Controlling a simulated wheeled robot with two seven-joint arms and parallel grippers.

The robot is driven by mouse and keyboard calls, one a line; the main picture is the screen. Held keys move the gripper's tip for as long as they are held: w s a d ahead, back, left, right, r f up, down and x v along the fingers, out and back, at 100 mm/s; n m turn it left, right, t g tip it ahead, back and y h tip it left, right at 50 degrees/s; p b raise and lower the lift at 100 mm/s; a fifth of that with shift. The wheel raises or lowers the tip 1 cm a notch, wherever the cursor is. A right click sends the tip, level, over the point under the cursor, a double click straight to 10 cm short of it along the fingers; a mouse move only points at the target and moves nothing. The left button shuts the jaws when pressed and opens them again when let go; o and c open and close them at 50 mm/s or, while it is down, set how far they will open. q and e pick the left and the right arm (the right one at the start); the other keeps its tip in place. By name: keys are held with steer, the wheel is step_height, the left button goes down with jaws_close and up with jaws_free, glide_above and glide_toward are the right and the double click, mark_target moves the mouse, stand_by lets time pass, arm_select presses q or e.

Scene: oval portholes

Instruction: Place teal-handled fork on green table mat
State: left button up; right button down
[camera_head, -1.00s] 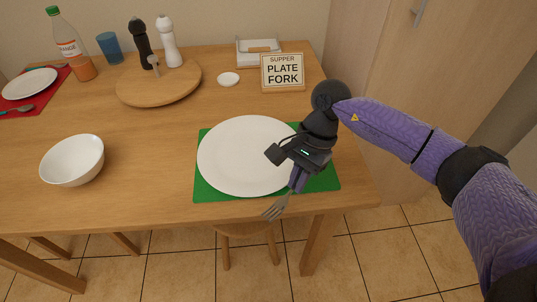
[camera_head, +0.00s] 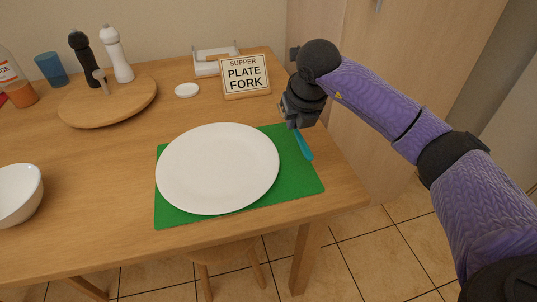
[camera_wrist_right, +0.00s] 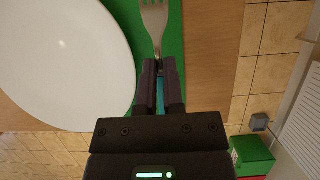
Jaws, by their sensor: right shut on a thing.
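The green table mat (camera_head: 300,180) lies at the table's front right corner, with a white plate (camera_head: 217,168) on it. My right gripper (camera_head: 296,124) is over the mat's right side, right of the plate. It is shut on the teal-handled fork (camera_head: 304,146), whose handle shows below the gripper. In the right wrist view, the fork's metal tines (camera_wrist_right: 155,18) point to the top, over the green strip beside the plate, and the fingers (camera_wrist_right: 160,70) close on the teal handle. Whether the fork touches the mat is unclear. My left gripper is out of view.
A sign reading "SUPPER PLATE FORK" (camera_head: 245,76) stands behind the mat. A white dish (camera_head: 187,90), a round board (camera_head: 120,108) with shakers, and a white bowl (camera_head: 18,194) are to the left. A cabinet (camera_head: 330,35) stands right of the table.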

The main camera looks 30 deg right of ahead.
mark_target(291, 150)
step_height(291, 150, down, 6)
steer(key=shift+f+b, duration=0.25)
steer(key=shift+b, duration=0.95)
steer(key=shift+r, duration=0.15)
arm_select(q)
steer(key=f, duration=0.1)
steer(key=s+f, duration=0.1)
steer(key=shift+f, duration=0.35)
arm_select(e)
steer(key=c, duration=0.7)
jaws_free()
steer(key=shift+c, duration=0.2)
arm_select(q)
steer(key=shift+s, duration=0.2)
arm_select(e)
steer(key=p+v, duration=0.6)
steer(key=v, duration=0.5)
steer(key=shift+w+r, duration=0.1)
steer(key=shift+r, duration=0.1)
steer(key=shift+s+r, duration=0.25)
steer(key=shift+r, duration=0.15)
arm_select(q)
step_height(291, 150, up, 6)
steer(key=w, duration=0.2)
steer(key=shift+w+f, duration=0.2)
